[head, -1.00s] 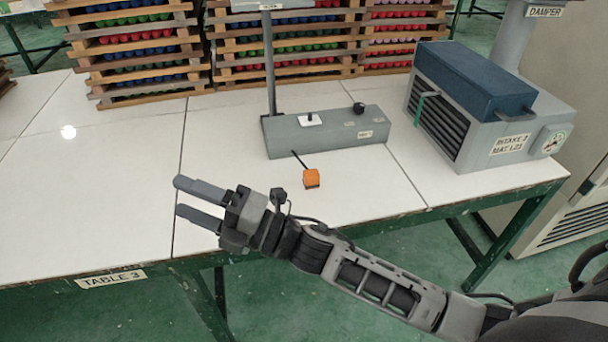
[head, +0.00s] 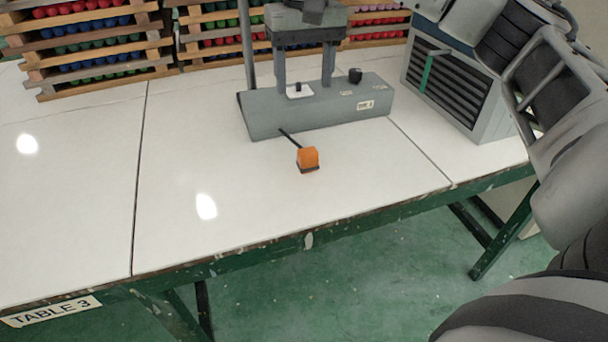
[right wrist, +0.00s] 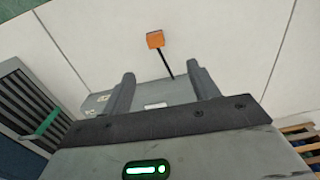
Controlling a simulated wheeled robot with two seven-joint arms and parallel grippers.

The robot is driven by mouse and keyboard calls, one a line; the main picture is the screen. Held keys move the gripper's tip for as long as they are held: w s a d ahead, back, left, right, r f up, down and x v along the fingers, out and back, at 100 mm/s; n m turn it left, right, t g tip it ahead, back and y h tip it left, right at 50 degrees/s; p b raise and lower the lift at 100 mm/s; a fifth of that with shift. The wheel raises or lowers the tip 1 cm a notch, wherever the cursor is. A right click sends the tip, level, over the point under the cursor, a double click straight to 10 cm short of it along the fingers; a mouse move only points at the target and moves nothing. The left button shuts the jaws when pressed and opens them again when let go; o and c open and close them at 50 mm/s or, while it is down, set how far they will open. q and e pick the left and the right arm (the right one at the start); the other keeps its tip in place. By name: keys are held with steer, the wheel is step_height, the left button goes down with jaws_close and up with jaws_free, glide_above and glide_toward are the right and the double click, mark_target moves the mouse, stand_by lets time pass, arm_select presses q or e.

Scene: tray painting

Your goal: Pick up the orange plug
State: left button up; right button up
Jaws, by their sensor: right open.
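The orange plug (head: 308,158) lies on the white table top in front of the grey box, with a short dark cable running back to the box. It also shows in the right wrist view (right wrist: 155,40), above the gap between the fingers. My right gripper (head: 306,86) is open and empty, fingers pointing down over the grey box behind the plug. Its two fingers also show in the right wrist view (right wrist: 163,82), apart from the plug. My left gripper is not in view.
The grey box (head: 270,120) has a dark knob (head: 355,75) and an upright pole (head: 248,50). A vented unit (head: 455,85) with a green handle stands to the right. Stacked wooden racks (head: 95,45) line the back. The white table (head: 70,200) is clear left and in front.

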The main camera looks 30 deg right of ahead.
mark_target(308, 151)
steer(key=f, duration=0.4)
steer(key=f+b, duration=0.1)
steer(key=f, duration=0.3)
steer(key=f+b, duration=0.1)
steer(key=f, duration=0.2)
steer(key=shift+d+f, duration=0.4)
steer(key=shift+f, duration=0.45)
step_height(308, 151, down, 5)
steer(key=shift+s+r+b, duration=0.15)
steer(key=shift+b, duration=0.35)
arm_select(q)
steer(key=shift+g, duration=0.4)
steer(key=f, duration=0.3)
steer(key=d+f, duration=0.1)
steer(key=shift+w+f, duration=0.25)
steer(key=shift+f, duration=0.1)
arm_select(e)
steer(key=c, duration=1)
